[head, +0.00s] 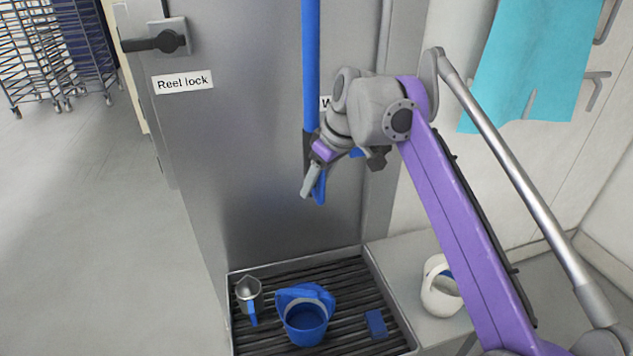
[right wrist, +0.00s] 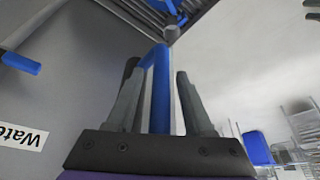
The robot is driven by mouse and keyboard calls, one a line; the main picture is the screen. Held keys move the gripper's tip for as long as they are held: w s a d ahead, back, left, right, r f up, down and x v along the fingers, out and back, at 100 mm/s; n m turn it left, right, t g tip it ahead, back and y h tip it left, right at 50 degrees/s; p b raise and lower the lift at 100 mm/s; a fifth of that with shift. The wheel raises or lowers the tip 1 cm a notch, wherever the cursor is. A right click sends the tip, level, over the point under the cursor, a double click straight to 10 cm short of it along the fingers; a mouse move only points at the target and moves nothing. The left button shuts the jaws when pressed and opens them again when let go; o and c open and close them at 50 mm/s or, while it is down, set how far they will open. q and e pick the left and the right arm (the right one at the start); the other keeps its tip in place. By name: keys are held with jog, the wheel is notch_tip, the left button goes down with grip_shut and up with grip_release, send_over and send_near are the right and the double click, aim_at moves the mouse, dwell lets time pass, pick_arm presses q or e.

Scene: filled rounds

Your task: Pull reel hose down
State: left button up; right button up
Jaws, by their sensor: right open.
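The blue reel hose (head: 311,70) hangs straight down in front of a grey steel panel in the head view. Its lower end has a dark fitting (head: 307,148) and a blue part partly hidden by my gripper. My right gripper (head: 313,188) is at this lower end. In the right wrist view, a blue bar (right wrist: 160,90) stands between my two spread fingers (right wrist: 158,105); whether either finger touches it I cannot tell. The reel lock's dark lever (head: 152,43) lies horizontal at the upper left, above its "Reel lock" label (head: 183,81). My left gripper is not in view.
Below lies a slatted drain tray (head: 240,340) with a blue bucket (head: 305,318), a metal scoop (head: 250,291) and a blue block (head: 376,324). A white bucket (head: 436,294) stands right of it. A turquoise cloth (head: 540,60) hangs at upper right.

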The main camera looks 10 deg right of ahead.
grip_shut()
dwell(1.4)
